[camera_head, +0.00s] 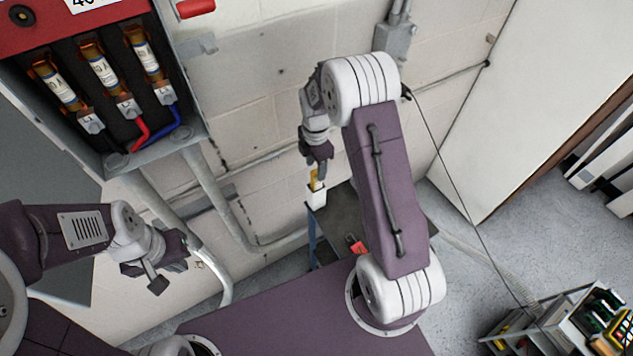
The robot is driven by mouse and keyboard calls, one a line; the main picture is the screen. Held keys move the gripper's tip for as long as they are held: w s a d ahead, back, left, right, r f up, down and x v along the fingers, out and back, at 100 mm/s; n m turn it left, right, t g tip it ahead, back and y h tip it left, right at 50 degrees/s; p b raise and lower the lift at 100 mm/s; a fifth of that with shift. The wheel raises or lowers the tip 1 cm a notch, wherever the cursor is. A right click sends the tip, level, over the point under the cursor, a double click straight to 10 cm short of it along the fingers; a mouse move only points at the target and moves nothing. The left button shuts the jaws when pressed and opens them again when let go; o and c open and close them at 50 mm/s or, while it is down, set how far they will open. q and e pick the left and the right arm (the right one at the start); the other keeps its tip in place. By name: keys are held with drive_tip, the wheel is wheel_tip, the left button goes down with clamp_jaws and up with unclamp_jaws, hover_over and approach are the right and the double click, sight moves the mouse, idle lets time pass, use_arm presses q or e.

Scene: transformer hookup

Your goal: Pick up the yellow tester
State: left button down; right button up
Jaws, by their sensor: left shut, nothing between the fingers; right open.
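The yellow tester (315,180) stands upright in a small white holder (316,196) at the corner of a dark grey table, and only its upper part shows. My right gripper (317,163) points down just above the tester. Its jaws are open, and I cannot tell whether its fingers reach around the tester's top. My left gripper (160,284) is shut and empty at the lower left, well away from the tester.
A red tag or small object (357,247) lies on the dark table (345,217). An open fuse box (188,140) with several fuses hangs on the wall at upper left. Grey conduits (222,195) run below it. A cart (560,325) with items stands at lower right.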

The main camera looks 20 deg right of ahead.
sight(316, 189)
drive_tip(key=f, duration=0.2)
drive_tip(key=s+f+p, duration=0.1)
drive_tip(key=f, duration=0.1)
drive_tip(key=shift+a+f, duration=0.1)
drive_tip(key=shift+a, duration=0.05)
drive_tip(key=shift+w+f, duration=0.1)
drive_tip(key=shift+c, duration=0.3)
clamp_jaws()
